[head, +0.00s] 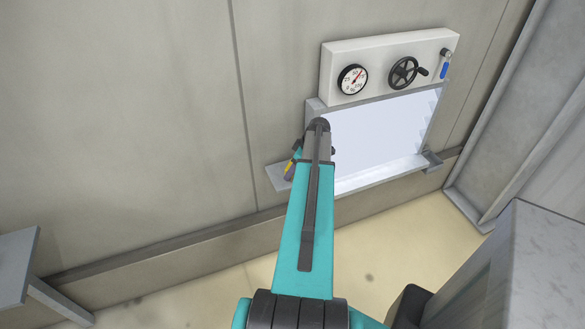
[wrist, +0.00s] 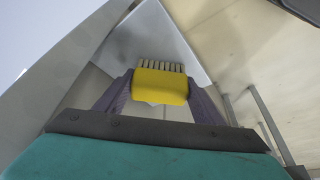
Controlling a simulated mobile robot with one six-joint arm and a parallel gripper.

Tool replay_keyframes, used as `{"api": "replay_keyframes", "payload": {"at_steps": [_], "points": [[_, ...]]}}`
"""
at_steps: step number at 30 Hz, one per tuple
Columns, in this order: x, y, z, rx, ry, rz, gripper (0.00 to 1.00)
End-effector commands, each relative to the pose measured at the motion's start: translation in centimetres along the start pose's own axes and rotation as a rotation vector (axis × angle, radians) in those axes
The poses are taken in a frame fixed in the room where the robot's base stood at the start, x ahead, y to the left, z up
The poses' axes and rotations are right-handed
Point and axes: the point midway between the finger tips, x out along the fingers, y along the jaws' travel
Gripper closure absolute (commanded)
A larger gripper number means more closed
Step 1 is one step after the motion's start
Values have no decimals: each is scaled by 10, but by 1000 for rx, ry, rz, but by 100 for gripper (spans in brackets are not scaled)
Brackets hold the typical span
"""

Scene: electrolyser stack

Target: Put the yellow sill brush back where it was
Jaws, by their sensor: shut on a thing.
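The yellow sill brush (wrist: 161,86) is between the two purple fingers of my gripper (wrist: 161,90) in the wrist view. Its pale bristles point away from my wrist. In the head view my gripper (head: 292,166) shows only partly, with a bit of yellow at it; my arm hides most of it. It is at the left end of the grey sill (head: 380,177) below the bright window, near a small grey ledge (head: 275,177). In the wrist view a grey metal surface (wrist: 150,35) lies beyond the bristles. I cannot tell whether the brush touches it.
A white panel (head: 378,52) above the window (head: 375,135) carries a gauge (head: 352,79), a black handwheel (head: 403,72) and a blue-handled part (head: 444,70). A grey bench (head: 15,262) stands at the lower left. A large grey block (head: 520,265) stands at the lower right.

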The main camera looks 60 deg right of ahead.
Motion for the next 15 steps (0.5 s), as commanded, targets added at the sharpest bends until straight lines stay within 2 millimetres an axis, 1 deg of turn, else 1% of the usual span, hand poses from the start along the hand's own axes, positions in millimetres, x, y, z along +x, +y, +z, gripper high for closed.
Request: {"api": "replay_keyframes", "payload": {"at_steps": [10, 11, 13, 14, 15], "points": [[3, 0, 1, 0, 0, 0, 59], [3, 0, 1, 0, 0, 0, 34], [2, 0, 1, 0, 0, 0, 23], [2, 0, 1, 0, 0, 0, 19], [2, 0, 1, 0, 0, 0, 19]]}}
